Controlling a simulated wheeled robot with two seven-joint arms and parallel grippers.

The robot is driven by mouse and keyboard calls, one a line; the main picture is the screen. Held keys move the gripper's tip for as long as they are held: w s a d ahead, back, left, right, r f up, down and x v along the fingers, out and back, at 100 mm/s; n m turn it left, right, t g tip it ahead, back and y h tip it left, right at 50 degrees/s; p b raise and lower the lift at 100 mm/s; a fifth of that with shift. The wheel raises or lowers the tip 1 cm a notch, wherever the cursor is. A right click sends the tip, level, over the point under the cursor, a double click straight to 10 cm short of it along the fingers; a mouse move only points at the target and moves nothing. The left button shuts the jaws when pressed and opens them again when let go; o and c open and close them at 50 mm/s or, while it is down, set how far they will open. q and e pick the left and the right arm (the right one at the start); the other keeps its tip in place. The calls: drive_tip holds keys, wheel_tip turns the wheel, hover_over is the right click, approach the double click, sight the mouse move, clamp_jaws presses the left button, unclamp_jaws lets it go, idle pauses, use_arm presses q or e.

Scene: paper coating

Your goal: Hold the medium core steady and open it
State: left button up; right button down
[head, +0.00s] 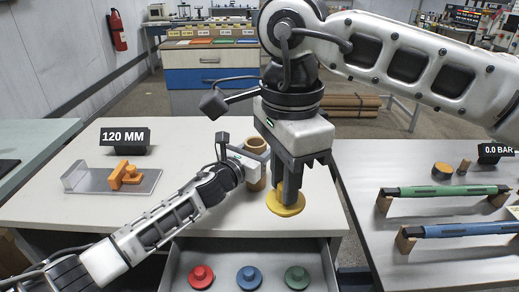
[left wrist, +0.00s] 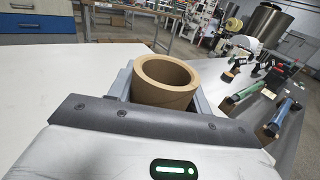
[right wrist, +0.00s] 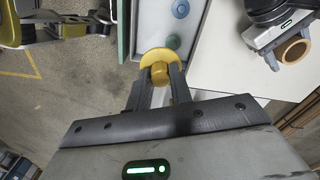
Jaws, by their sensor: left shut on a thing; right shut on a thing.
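The brown cardboard core (head: 256,146) stands upright on the white table. My left gripper (head: 252,168) is shut on its side. In the left wrist view the core (left wrist: 166,72) shows an open, hollow top between the fingers. My right gripper (head: 288,190) points down and is shut on the knob of a yellow flanged plug (head: 285,210), to the right of the core and near the table's front edge. The yellow plug also shows between the fingers in the right wrist view (right wrist: 158,57), apart from the core (right wrist: 296,51). Whether the plug touches the table is unclear.
An open drawer (head: 176,262) below the table front holds red (head: 201,277), blue (head: 249,278) and green (head: 297,278) plugs. A metal plate with an orange block (head: 125,175) lies at left by a "120 MM" sign (head: 125,136). Green (head: 440,191) and blue (head: 455,230) bars rest on the right table.

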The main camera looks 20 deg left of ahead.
use_arm(q)
drive_tip(key=shift+f, duration=0.15)
drive_tip(key=o, duration=1.4)
